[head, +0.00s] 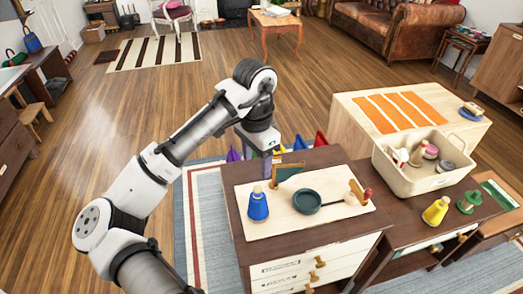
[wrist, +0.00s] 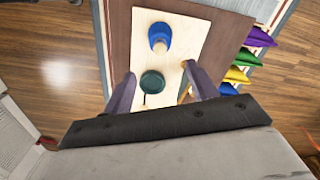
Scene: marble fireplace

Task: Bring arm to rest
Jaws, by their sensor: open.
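My arm reaches up and to the right in the head view, bent at the elbow. My gripper (head: 273,160) hangs over the dark brown cabinet top (head: 245,180). In the wrist view my gripper (wrist: 160,70) has its two fingers wide apart, with nothing held between them. Below it lies a pale board (head: 285,222). A blue cone-shaped piece (head: 258,206) and a dark green round pan (head: 307,202) are on the board. In the wrist view, the blue piece (wrist: 159,37) lies beyond the fingertips and the pan (wrist: 152,82) shows between the fingers.
A cream bin (head: 415,178) with several items stands to the right. A yellow cone (head: 436,211) and a green piece (head: 469,201) are beside it. A light wood cabinet (head: 350,115) with orange strips stands behind. Open wood floor (head: 110,120) lies to the left.

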